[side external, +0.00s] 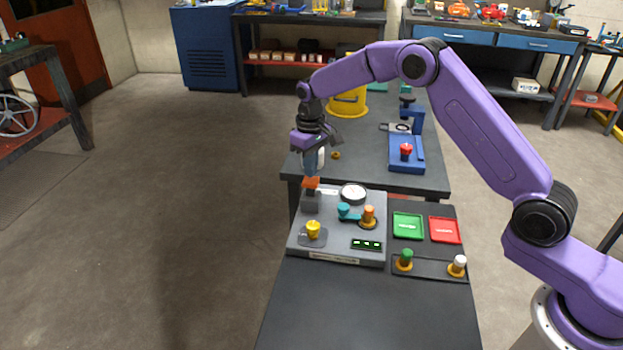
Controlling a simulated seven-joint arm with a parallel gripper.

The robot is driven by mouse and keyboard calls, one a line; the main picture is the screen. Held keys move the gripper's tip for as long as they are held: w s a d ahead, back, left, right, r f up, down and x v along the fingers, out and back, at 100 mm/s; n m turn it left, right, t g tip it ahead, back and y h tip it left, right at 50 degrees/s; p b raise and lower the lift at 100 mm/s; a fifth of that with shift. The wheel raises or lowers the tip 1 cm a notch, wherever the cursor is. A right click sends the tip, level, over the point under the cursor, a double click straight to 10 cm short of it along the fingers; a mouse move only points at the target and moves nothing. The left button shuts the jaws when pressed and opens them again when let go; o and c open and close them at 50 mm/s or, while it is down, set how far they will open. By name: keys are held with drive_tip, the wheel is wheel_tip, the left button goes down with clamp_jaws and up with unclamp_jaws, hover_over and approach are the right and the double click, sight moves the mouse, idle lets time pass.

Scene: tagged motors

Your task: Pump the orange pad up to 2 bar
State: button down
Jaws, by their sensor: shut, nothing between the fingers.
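The orange pad (311,184) sits on top of a grey block at the back left of the grey panel (345,247). My gripper (311,172) points down right over the pad, shut and empty. Its fingertips are at or just above the pad; I cannot tell whether they touch it. A round white-faced gauge (353,194) stands at the panel's back, to the right of the pad. Its needle is too small to read.
The panel also carries a yellow knob (313,230), a teal handle (345,211), an orange knob (368,214) and a small display (366,245). Green (407,226) and red (445,230) trays lie to the right. A blue fixture (407,152) and a yellow bucket (348,102) stand behind.

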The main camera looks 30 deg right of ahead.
sight(311, 180)
drive_tip(key=shift+f, duration=1.8)
drive_tip(key=shift+r, duration=1.8)
drive_tip(key=shift+r, duration=0.1)
wheel_tip(311, 180, up, 6)
drive_tip(key=shift+f, duration=0.1)
drive_tip(key=shift+s, duration=0.1)
